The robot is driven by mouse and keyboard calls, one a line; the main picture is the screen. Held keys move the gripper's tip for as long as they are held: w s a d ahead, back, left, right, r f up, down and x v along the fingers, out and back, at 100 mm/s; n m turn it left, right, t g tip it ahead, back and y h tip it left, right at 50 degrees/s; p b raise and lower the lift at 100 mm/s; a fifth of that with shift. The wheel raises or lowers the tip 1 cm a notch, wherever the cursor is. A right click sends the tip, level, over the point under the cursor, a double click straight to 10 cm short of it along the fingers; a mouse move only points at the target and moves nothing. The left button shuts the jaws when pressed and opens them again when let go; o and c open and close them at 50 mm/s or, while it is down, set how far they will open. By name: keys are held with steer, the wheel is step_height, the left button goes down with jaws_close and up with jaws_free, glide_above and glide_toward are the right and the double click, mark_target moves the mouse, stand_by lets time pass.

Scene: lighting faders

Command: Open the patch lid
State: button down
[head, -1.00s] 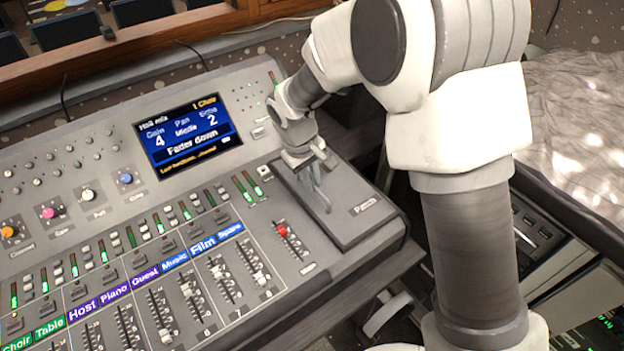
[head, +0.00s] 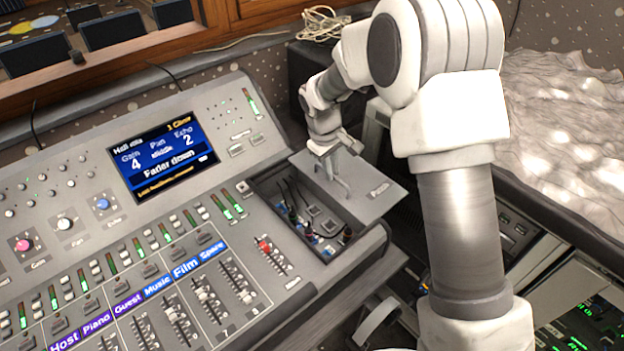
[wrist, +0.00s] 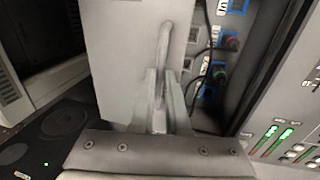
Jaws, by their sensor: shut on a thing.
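The patch lid (head: 372,203) is a flat grey panel at the right end of the mixing desk. It sits to the right of the open patch bay (head: 312,222), which shows dark cables and coloured sockets. My gripper (head: 338,181) is shut on the lid's handle (head: 345,190). In the wrist view the gripper (wrist: 163,92) has its two fingers on either side of the pale handle bar (wrist: 164,50), with the lid (wrist: 118,55) behind. The bay's cables and blue-edged sockets (wrist: 222,75) show right of the lid there. The fingers partly hide the handle.
The desk's screen (head: 163,150) reads "Fader down". Rows of faders, one with a red cap (head: 264,246), lie left of the bay. A rack with green lights (head: 590,315) stands at lower right. A coiled cable (head: 323,22) lies behind the arm.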

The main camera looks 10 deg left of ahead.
steer(key=shift+w+d+r, duration=0.1)
steer(key=shift+w+d, duration=0.85)
steer(key=shift+w, duration=0.2)
steer(key=c, duration=0.9)
jaws_free()
step_height(320, 180, up, 17)
steer(key=s+a, duration=0.2)
steer(key=shift+s+p, duration=0.35)
steer(key=shift+p, duration=0.1)
steer(key=shift+a, duration=0.1)
